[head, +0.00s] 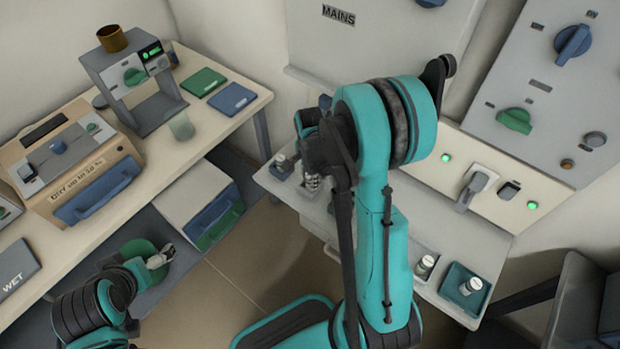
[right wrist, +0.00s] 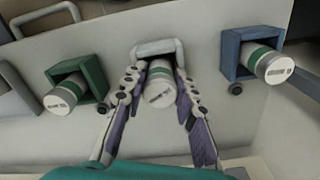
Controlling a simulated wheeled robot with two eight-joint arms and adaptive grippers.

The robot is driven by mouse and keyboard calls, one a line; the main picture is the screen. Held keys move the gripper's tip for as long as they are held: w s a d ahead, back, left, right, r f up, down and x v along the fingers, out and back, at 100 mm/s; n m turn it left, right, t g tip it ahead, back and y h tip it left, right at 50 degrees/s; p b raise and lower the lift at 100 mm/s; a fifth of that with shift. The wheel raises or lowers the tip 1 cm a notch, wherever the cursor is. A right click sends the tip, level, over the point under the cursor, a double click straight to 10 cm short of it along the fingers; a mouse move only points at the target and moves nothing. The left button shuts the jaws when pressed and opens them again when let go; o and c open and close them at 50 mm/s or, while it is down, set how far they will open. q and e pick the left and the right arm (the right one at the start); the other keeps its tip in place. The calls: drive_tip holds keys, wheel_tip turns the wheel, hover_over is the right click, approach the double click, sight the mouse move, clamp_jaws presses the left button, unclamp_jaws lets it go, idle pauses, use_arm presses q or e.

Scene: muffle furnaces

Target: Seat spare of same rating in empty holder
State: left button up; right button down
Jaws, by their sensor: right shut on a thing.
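In the right wrist view, my right gripper (right wrist: 160,95) is shut on a white cylindrical fuse with a green band (right wrist: 161,85). A grey holder frame (right wrist: 158,47) is on the panel just behind this fuse; I cannot tell whether the fuse is inside it. A green holder (right wrist: 80,80) on the left and a blue holder (right wrist: 240,52) on the right each contain a similar banded fuse. In the head view, my arm hides most of the right gripper (head: 312,182). My left gripper (head: 160,258) is low at the left; its opening is unclear.
In the head view, a white cylinder (head: 425,265) stands on the shelf (head: 405,228), and another (head: 470,286) stands in a teal tray (head: 452,300). A lever switch (head: 475,187) is on the panel. A bench (head: 150,175) with furnace equipment is at the left.

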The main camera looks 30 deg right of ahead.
drive_tip(key=shift+s+a+f, duration=0.1)
drive_tip(key=shift+s+f, duration=0.05)
drive_tip(key=shift+f, duration=0.05)
drive_tip(key=c, duration=1.4)
unclamp_jaws()
drive_tip(key=shift+o, duration=1.4)
drive_tip(key=shift+f, duration=0.15)
wheel_tip(320, 180, up, 12)
drive_tip(key=shift+r, duration=0.15)
